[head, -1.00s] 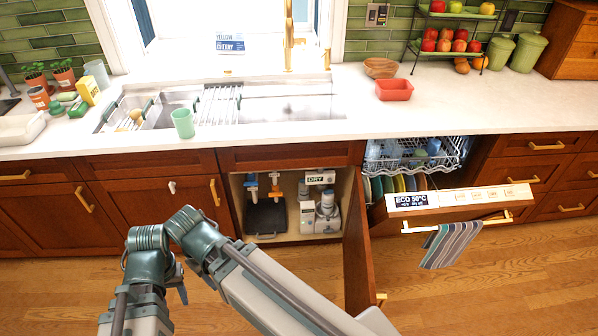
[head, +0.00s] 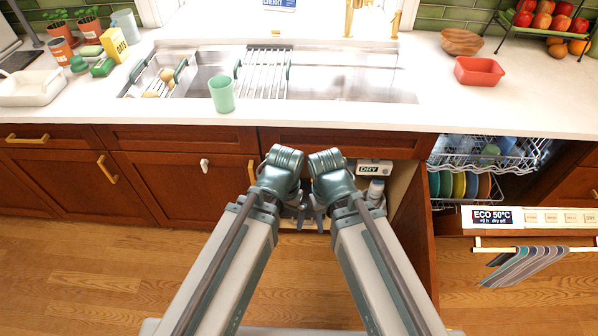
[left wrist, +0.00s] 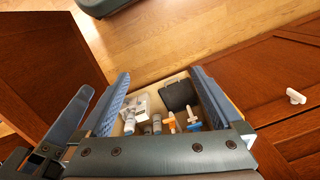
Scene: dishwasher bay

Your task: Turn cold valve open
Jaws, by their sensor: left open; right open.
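The under-sink cabinet stands open. In the left wrist view, a blue-marked valve (left wrist: 192,125) and an orange valve (left wrist: 172,121) show inside it, seen between my fingers. The blue one appears near the right-hand finger, and I cannot tell its exact distance. My left gripper (left wrist: 160,80) is open and empty, with its fingers spread toward the cabinet. In the head view, my left gripper (head: 297,213) and right gripper (head: 321,215) are close together in front of the cabinet opening. My arms hide both valves there. The right gripper is open, its fingers small and partly hidden.
A dark bin (left wrist: 178,95) and bottles (left wrist: 152,124) are in the cabinet. Its open door (head: 412,235) stands to the right of my right arm. Beyond it the dishwasher is open, with its control panel (head: 530,218) and towel (head: 522,265). The sink (head: 330,85) and counter are above.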

